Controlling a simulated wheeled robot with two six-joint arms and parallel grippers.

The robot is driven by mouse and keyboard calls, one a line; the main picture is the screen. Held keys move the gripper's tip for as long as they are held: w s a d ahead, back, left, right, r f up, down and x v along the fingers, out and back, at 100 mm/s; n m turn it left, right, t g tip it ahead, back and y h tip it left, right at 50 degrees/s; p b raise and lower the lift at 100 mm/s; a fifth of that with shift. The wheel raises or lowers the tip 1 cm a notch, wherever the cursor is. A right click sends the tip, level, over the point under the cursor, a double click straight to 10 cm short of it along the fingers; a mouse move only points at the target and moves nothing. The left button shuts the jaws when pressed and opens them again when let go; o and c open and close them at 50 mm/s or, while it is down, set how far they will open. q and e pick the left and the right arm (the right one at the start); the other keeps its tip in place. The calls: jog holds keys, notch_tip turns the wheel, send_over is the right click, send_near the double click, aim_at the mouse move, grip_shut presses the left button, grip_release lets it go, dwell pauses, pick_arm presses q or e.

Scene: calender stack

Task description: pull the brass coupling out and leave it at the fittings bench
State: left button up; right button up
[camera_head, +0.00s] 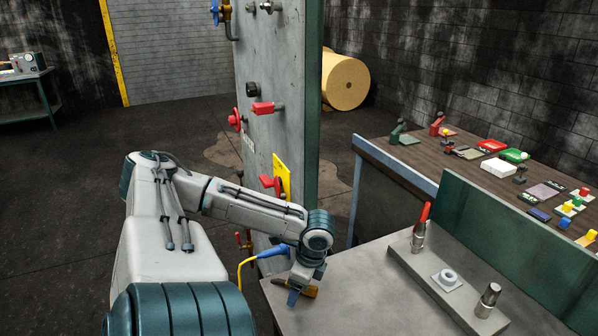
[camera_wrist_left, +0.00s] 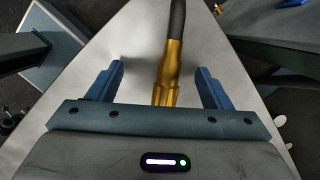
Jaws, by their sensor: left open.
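The brass coupling (camera_wrist_left: 170,75) lies between my left gripper's two blue fingers in the left wrist view, with a dark grip or hose at its far end. My left gripper (camera_wrist_left: 160,70) is open, with a gap on both sides of the coupling. In the head view the gripper (camera_head: 297,292) points down at the near left corner of a pale grey bench top (camera_head: 350,300). Part of the brass coupling (camera_head: 311,291) shows beside a finger there; the rest is hidden. I cannot tell whether it touches the bench. My right gripper is not in view.
A grey rail on the bench holds a red-tipped fitting (camera_head: 420,230), a white ring (camera_head: 448,277) and a metal fitting (camera_head: 488,300). A tall grey panel (camera_head: 275,130) with red valves stands behind my arm. A blue plug (camera_head: 273,251) with yellow cable is close by.

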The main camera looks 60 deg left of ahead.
pick_arm(q)
jog(key=shift+p+v, duration=1.5)
jog(key=shift+v, duration=1.9)
